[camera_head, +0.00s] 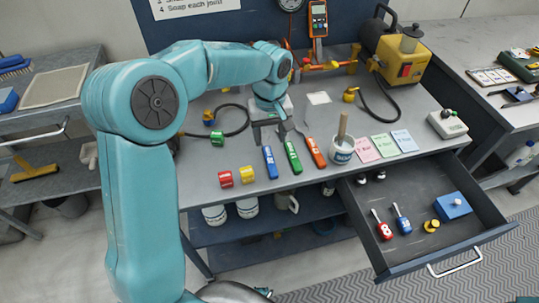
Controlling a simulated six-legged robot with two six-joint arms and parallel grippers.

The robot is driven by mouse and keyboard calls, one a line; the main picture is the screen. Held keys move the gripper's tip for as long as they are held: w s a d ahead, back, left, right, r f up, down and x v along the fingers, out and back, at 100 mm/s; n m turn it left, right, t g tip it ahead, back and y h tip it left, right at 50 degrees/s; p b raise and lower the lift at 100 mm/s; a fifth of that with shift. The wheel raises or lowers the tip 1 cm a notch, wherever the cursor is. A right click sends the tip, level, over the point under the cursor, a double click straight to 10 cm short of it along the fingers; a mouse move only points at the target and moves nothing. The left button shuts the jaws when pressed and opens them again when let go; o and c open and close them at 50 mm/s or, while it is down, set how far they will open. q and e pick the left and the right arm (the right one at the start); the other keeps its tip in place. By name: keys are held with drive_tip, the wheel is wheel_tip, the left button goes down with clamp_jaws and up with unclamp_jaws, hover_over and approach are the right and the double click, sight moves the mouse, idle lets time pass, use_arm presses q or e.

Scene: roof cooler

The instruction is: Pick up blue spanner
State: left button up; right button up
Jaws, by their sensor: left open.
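The blue spanner (270,162) lies on the grey workbench, its blue handle toward the front edge. Its far end is hidden under or behind my gripper. A green spanner (293,157) and an orange-red one (316,153) lie beside it on the right. My left gripper (270,133) is open and empty, pointing down at the far end of the blue spanner, with its fingers apart on either side. I cannot tell how high it is above the bench. My right gripper is not in view.
A brush pot (342,150) stands right of the spanners. Red (226,179) and yellow (247,174) blocks lie to the left, with a green one (217,138) behind. An open drawer (438,249) juts out at the front right. A yellow machine (403,62) stands at the back.

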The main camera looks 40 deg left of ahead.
sight(269, 157)
use_arm(q)
drive_tip(key=shift+s+f, duration=0.3)
drive_tip(key=shift+f, duration=0.55)
drive_tip(key=shift+w+f, duration=0.1)
drive_tip(key=shift+f, duration=2.7)
clamp_jaws()
